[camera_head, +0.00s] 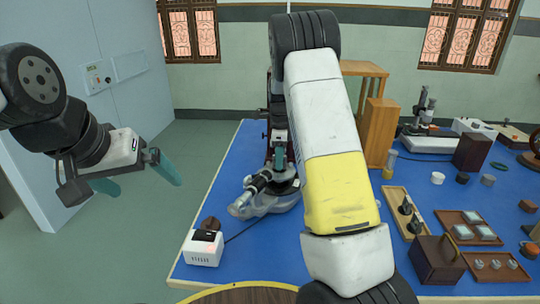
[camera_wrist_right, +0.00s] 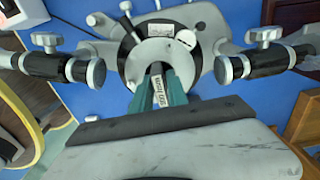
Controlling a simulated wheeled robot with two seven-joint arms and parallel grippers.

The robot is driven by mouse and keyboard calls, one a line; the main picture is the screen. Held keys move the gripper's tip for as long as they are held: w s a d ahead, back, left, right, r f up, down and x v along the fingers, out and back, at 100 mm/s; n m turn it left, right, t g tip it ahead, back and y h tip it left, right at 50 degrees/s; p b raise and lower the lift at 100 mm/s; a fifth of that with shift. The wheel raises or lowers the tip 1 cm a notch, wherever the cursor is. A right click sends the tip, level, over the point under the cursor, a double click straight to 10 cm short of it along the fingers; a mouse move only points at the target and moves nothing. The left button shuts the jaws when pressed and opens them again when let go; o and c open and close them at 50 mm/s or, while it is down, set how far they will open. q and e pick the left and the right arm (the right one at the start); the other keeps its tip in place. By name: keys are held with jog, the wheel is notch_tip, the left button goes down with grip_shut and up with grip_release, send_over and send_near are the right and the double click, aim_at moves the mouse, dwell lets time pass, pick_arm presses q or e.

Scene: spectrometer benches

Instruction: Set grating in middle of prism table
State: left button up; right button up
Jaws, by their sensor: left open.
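The grating (camera_wrist_right: 158,88), a small pale piece with printed lettering, stands between the teal fingers of my right gripper (camera_wrist_right: 162,90) in the right wrist view. The fingers are closed on its sides. The round grey prism table (camera_wrist_right: 158,52) of the spectrometer lies directly beyond and below them; I cannot tell whether the grating touches it. In the head view my right gripper (camera_head: 279,157) is over the spectrometer (camera_head: 268,198), partly hidden by my arm. My left gripper (camera_head: 138,176) is open and empty, off the bench at the left.
The blue bench (camera_head: 255,245) has a white power box (camera_head: 203,248) at front left. Wooden trays (camera_head: 468,228) with small parts, a dark wooden box (camera_head: 436,260) and a tall wooden box (camera_head: 377,131) stand to the right. Spectrometer tubes (camera_wrist_right: 78,70) flank the prism table.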

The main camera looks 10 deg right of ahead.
jog(key=shift+o, duration=0.8)
jog(key=s+r+n+t+y, duration=0.1)
jog(key=s+r+n, duration=0.3)
jog(key=r, duration=1.3)
jog(key=s+a+r+n+t, duration=0.1)
jog(key=s+a+n+t, duration=0.1)
jog(key=s+n, duration=0.7)
jog(key=s+a+r+n+t+y, duration=0.1)
jog(key=s+n, duration=0.7)
jog(key=s, duration=1.2)
jog(key=shift+a+n+t, duration=0.4)
jog(key=shift+a+t, duration=0.5)
jog(key=shift+t, duration=0.2)
